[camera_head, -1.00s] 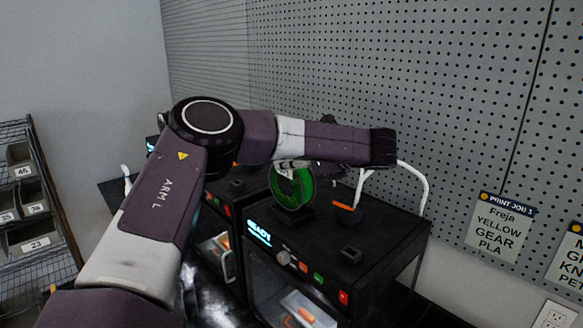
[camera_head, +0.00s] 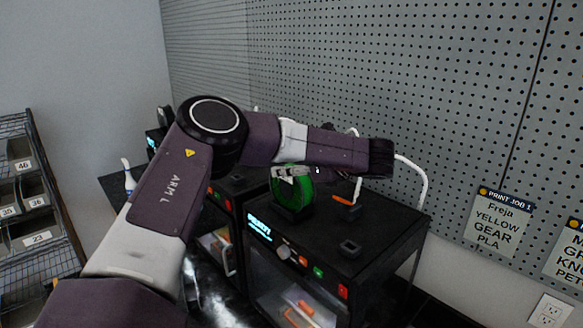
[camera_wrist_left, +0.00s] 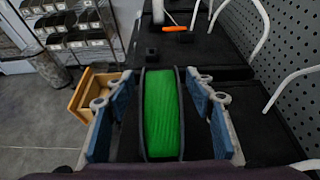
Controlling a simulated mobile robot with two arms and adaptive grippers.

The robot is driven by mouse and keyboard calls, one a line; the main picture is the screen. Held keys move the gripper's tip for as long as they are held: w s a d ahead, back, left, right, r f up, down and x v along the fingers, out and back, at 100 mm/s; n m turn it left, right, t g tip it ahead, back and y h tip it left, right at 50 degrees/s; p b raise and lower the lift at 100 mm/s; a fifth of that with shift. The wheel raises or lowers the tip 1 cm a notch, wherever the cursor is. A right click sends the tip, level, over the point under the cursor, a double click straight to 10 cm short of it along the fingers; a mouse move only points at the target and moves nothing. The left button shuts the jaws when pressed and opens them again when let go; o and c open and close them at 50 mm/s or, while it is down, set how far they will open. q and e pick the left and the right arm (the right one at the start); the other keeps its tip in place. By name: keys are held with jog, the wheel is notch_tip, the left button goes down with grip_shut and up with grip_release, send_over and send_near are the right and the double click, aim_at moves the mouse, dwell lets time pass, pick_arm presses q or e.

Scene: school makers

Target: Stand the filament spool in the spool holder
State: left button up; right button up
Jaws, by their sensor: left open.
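The green filament spool (camera_head: 301,191) with dark flanges stands upright on top of the front black printer. Its lower edge sits in the dark spool holder (camera_head: 293,215), as far as the head view shows. My left gripper (camera_head: 291,172) is at the upper part of the spool. In the left wrist view the spool (camera_wrist_left: 163,120) is edge-on between the blue finger pads of my open left gripper (camera_wrist_left: 160,92). Gaps show between the pads and both flanges. The holder is hidden below the spool in that view. My right gripper is not in view.
White curved tubes (camera_head: 418,180) rise behind. The pegboard wall (camera_head: 450,100) is close behind the printers. A bin rack (camera_head: 30,200) stands at far left.

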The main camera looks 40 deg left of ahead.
pick_arm(q)
jog(key=shift+r, duration=0.15)
jog(key=shift+d, duration=0.25)
jog(key=b+v, duration=0.5)
jog(key=v, duration=0.6)
jog(key=shift+d+r, duration=0.2)
jog(key=shift+d, duration=0.1)
jog(key=shift+f, duration=0.1)
